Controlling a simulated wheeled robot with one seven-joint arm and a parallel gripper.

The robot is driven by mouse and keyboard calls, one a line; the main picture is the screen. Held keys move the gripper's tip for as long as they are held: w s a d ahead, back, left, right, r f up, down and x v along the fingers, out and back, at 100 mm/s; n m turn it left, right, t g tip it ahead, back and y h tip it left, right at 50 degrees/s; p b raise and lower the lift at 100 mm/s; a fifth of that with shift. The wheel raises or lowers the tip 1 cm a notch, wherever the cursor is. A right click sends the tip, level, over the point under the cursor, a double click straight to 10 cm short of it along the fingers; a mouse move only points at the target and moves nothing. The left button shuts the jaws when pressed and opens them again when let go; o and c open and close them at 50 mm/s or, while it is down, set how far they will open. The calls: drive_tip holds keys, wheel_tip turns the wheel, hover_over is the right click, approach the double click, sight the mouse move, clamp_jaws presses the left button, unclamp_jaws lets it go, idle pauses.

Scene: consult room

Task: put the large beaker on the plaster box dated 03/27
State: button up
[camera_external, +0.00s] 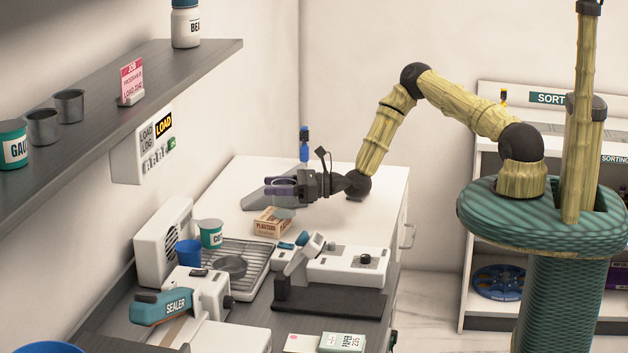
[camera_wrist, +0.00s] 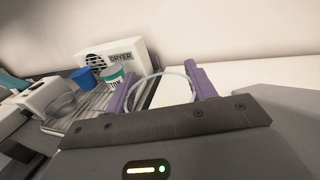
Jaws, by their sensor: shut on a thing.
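The large beaker (camera_external: 284,212) is clear glass and hard to make out. Its round rim (camera_wrist: 164,75) shows between the purple fingers in the wrist view. My gripper (camera_external: 283,187) is shut on it above the white counter. The brown plaster box (camera_external: 271,224), marked PLASTERS, sits on the counter just below and slightly left of the beaker in the external view. The beaker's lower part overlaps the box's back edge there; I cannot tell whether they touch. The date on the box is too small to read. The box is not clearly seen in the wrist view.
A drying rack (camera_external: 245,257) with a grey dish (camera_external: 230,265) stands front left, beside a blue cup (camera_external: 188,252), a teal-and-white tub (camera_external: 211,233) and the white dryer (camera_external: 163,243). A white device (camera_external: 345,265) stands front right. The counter right of the box is clear.

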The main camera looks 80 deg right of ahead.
drive_tip(key=shift+f, duration=0.15)
drive_tip(key=o, duration=1)
drive_tip(key=shift+c, duration=0.2)
drive_tip(key=shift+r, duration=0.2)
drive_tip(key=shift+s+d+f, duration=0.1)
drive_tip(key=shift+s+d, duration=0.05)
drive_tip(key=shift+s, duration=0.25)
drive_tip(key=b+v, duration=0.3)
drive_tip(key=v, duration=0.8)
drive_tip(key=shift+s, duration=0.1)
